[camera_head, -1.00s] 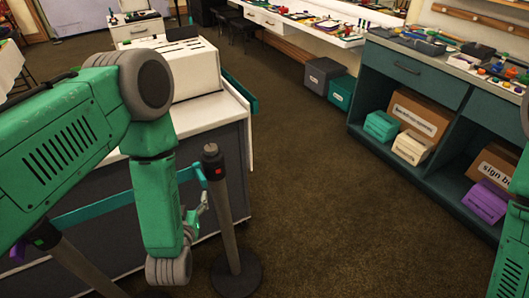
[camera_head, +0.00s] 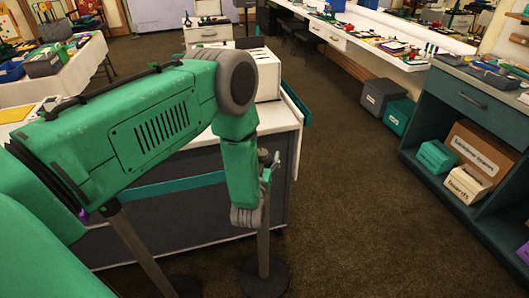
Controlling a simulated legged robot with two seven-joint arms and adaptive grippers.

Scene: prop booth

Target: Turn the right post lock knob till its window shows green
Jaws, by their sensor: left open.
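The right post (camera_head: 263,245) is a slim grey post on a round dark base, standing at the front right corner of a white-topped counter. Its dark top shows just above my left gripper (camera_head: 269,172). The lock knob and its window cannot be made out now, as my wrist and gripper cover that part of the post. My left gripper is open at the upper post; whether it touches the knob cannot be told. The left post (camera_head: 142,255) stands tilted in the picture, partly behind my left arm. My right gripper is out of view.
A teal belt (camera_head: 170,187) runs in front of the counter (camera_head: 277,118), which bears a white box (camera_head: 268,75). Open brown carpet (camera_head: 360,200) lies right of the post. A teal shelf unit (camera_head: 462,95) with boxes stands at the right.

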